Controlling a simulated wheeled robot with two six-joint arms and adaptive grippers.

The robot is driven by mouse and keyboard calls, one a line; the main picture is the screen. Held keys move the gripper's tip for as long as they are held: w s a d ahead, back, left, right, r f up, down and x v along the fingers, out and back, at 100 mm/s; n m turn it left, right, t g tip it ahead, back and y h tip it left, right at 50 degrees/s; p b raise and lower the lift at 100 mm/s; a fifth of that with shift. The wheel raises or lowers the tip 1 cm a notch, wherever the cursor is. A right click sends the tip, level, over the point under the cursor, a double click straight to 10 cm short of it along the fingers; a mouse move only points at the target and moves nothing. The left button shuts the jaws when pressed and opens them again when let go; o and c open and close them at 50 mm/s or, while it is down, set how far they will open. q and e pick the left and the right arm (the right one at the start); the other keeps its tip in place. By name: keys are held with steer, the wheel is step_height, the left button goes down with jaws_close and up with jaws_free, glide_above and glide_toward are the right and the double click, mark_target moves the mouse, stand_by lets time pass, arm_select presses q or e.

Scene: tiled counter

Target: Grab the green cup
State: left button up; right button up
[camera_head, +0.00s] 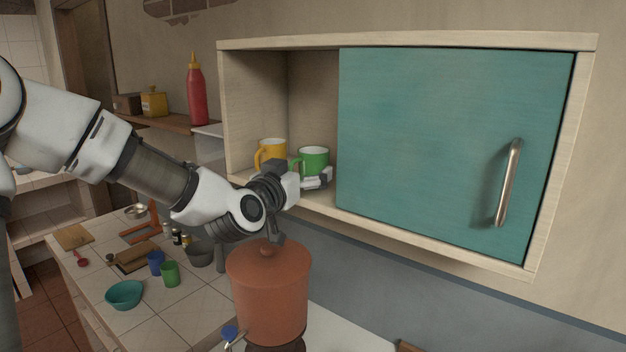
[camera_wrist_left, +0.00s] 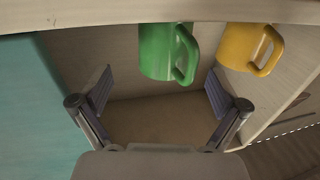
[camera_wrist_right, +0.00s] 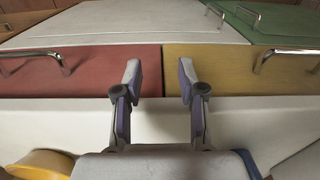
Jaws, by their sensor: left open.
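A green cup (camera_head: 314,160) with a handle stands in the open left part of the wall cabinet. It also shows in the left wrist view (camera_wrist_left: 160,52), beyond the fingertips and roughly between them, its handle toward the right. My left gripper (camera_head: 320,179) is open and empty at the cabinet's front edge, in front of the cup; its fingers show apart in the left wrist view (camera_wrist_left: 158,84). The gripper hides the cup's lower part in the head view. My right gripper (camera_wrist_right: 158,78) is open and empty, facing red and yellow drawer fronts.
A yellow mug (camera_head: 271,151) stands just left of the green cup. A teal door (camera_head: 455,140) covers the cabinet's right part. An orange lidded pot (camera_head: 267,295) stands below my left wrist. Another small green cup (camera_head: 170,274) stands on the tiled counter beside a blue one (camera_head: 156,263).

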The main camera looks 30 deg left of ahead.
mark_target(307, 168)
arm_select(q)
steer(key=shift+w+a+f+b, duration=0.3)
steer(key=shift+w+f+b, duration=0.2)
steer(key=shift+w+b, duration=0.15)
steer(key=w+p, duration=0.1)
steer(key=w, duration=0.1)
steer(key=w+a+p, duration=0.1)
steer(key=w, duration=0.2)
steer(key=shift+w+f, duration=0.2)
steer(key=shift+s+d+r, duration=0.15)
steer(key=shift+s+r, duration=0.1)
steer(key=shift+s, duration=0.2)
steer(key=shift+c, duration=0.7)
steer(key=shift+s+r, duration=0.15)
steer(key=shift+s, duration=0.2)
steer(key=c, duration=0.5)
steer(key=shift+s, duration=0.1)
steer(key=c, duration=0.6)
steer(key=shift+w+f, duration=0.2)
steer(key=shift+w, duration=0.1)
steer(key=shift+c, duration=0.4)
arm_select(e)
steer(key=shift+w+a+f, duration=0.15)
steer(key=shift+w+f, duration=0.15)
steer(key=shift+f, duration=0.1)
arm_select(q)
steer(key=shift+r, duration=0.1)
arm_select(e)
steer(key=shift+r, duration=0.1)
